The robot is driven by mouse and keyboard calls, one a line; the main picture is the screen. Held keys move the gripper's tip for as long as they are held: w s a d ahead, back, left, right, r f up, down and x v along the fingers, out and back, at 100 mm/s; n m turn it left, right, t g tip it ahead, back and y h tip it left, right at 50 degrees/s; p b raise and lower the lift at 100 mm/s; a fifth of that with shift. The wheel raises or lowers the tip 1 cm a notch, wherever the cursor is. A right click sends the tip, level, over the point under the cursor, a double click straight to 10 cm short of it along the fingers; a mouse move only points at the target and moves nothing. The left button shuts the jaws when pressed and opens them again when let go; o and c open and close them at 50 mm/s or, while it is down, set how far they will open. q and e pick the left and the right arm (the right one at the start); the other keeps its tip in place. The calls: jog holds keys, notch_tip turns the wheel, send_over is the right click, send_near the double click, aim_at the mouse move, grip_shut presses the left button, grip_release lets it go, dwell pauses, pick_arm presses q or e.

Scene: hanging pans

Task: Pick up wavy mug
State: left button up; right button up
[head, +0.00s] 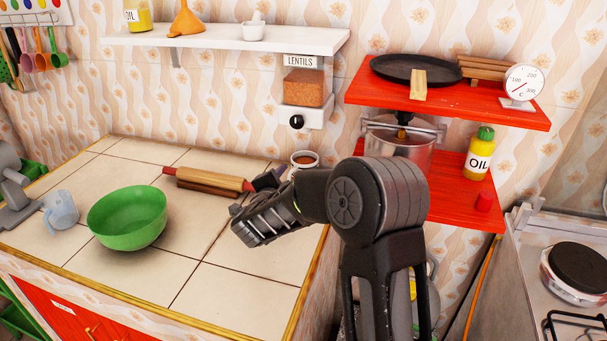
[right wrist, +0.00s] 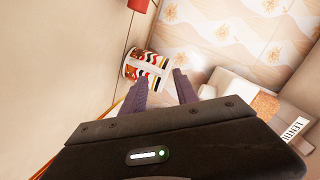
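The wavy mug (head: 304,160) stands at the back right of the tiled counter, below the lentil dispenser. In the head view only its upper part with a brown inside shows; my right arm hides the rest. In the right wrist view the mug (right wrist: 147,68) shows red, black, yellow and white wavy bands. My right gripper (head: 268,179) is at the counter in front of the mug. In the right wrist view its two fingers (right wrist: 161,76) are apart with nothing between them. The mug is just beyond the fingertips, nearer the picture's left finger. My left gripper is not in view.
A rolling pin (head: 208,180) lies left of my right gripper, its red end (right wrist: 139,4) probably showing in the wrist view. A green bowl (head: 128,217) and a grey-blue jug (head: 61,210) stand further left. Red shelves (head: 455,200) are at right. The front counter is clear.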

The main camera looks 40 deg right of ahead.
aim_at(291, 173)
jog(key=x, duration=0.4)
jog(key=shift+w+d+f+p, duration=0.15)
jog(key=shift+d+p, duration=0.1)
jog(key=shift+p, duration=0.15)
jog(key=shift+c, duration=0.5)
grip_shut()
jog(key=shift+a, duration=0.1)
